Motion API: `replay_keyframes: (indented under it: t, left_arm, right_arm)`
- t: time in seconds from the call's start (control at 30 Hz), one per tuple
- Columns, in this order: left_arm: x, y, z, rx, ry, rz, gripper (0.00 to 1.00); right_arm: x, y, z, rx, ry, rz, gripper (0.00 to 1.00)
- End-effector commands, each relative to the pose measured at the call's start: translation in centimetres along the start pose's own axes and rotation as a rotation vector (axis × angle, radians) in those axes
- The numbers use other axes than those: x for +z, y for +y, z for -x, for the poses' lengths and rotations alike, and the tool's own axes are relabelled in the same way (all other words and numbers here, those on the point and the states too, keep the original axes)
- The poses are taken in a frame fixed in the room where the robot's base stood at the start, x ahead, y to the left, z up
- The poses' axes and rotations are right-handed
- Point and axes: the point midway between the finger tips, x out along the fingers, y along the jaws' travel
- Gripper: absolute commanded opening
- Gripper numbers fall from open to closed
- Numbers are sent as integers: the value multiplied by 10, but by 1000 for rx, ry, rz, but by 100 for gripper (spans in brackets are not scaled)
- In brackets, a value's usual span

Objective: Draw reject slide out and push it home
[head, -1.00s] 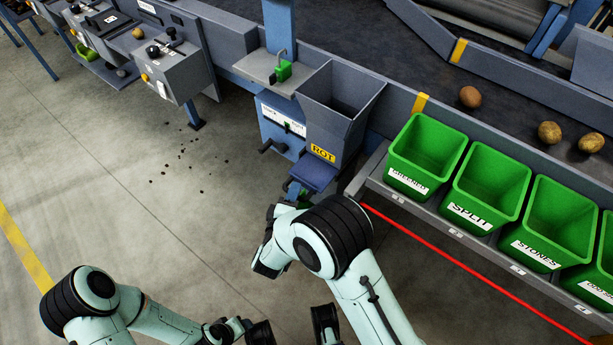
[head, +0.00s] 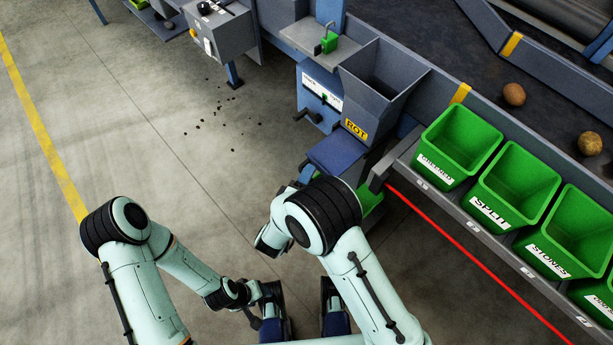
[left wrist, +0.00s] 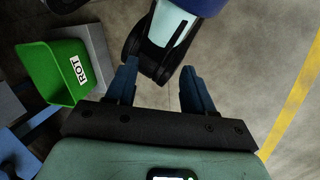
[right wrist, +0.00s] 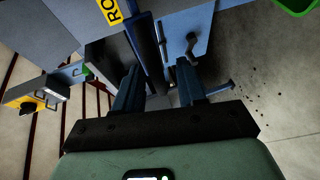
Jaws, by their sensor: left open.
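The grey hopper marked ROT (head: 385,92) stands on the grader's side. A blue plate (head: 340,152), which looks like the reject slide, projects below it. My right gripper (right wrist: 158,72) is beneath the ROT label, fingers apart, with a dark bar (right wrist: 150,48) by them; I cannot tell if they touch it. In the head view my right forearm largely hides this gripper, near the plate. My left gripper (left wrist: 158,75) is open and empty over the floor, apart from the slide, with part of my right arm beyond its fingertips.
A green ROT bin (left wrist: 68,78) stands low beside the left gripper. Green bins marked SPLIT (head: 513,177) and STONES (head: 572,222) line a shelf with a red edge stripe. A grey control box (head: 222,30) is at the upper left. Open floor (head: 130,120) lies left.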

Motion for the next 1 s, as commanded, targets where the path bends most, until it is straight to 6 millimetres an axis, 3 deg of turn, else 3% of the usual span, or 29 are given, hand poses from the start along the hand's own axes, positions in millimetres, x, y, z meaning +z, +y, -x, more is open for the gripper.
replay_keyframes:
  t: [0.17,0.5,0.7,1.0]
  left_arm:
    - [4,1,3,1,-10,-1,53]
    - [20,5,16,1,-55,-4,53]
    - [22,5,19,0,-61,-4,53]
    - [22,5,20,-1,-63,-3,53]
  right_arm:
    - [-1,0,14,-1,2,1,40]
    - [-1,1,88,-1,6,3,40]
    - [-1,0,121,-1,4,1,40]
    - [0,0,135,0,1,1,40]
